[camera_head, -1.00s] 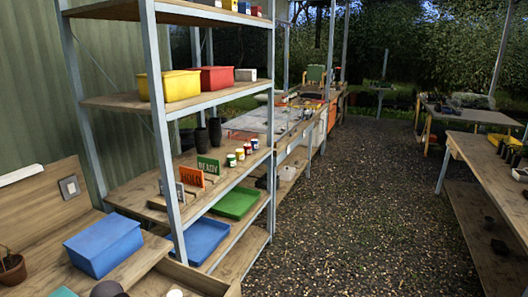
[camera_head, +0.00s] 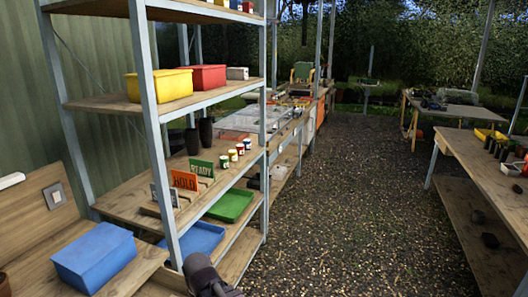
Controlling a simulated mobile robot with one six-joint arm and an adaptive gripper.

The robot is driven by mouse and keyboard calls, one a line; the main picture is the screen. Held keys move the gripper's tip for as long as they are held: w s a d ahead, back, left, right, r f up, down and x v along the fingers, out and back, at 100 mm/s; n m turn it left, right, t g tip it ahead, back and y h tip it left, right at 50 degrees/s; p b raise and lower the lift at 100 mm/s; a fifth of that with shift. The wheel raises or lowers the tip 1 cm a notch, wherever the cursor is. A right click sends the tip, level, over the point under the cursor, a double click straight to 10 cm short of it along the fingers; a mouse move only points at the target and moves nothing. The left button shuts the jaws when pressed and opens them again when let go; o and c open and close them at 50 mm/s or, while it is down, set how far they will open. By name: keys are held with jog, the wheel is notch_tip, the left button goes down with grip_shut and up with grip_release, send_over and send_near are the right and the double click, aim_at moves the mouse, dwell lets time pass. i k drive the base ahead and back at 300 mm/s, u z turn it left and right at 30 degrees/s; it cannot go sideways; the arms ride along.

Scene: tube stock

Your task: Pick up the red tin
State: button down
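Small tins with pale labels stand in a row on the middle shelf of the metal rack. A dark grey part of my arm shows at the bottom edge, low in front of the rack. My gripper's fingers do not show.
READY (camera_head: 201,169) and HOLD (camera_head: 184,181) signs stand left of the tins. Yellow (camera_head: 159,86) and red (camera_head: 203,77) bins are above. A green tray (camera_head: 231,206) lies below; a blue box (camera_head: 95,257) is nearer. The gravel aisle (camera_head: 345,200) is clear.

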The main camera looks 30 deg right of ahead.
aim_at(240, 147)
jog(key=z, duration=0.75)
jog(key=k, duration=0.95)
jog(key=u, duration=0.05)
jog(key=i, duration=0.9)
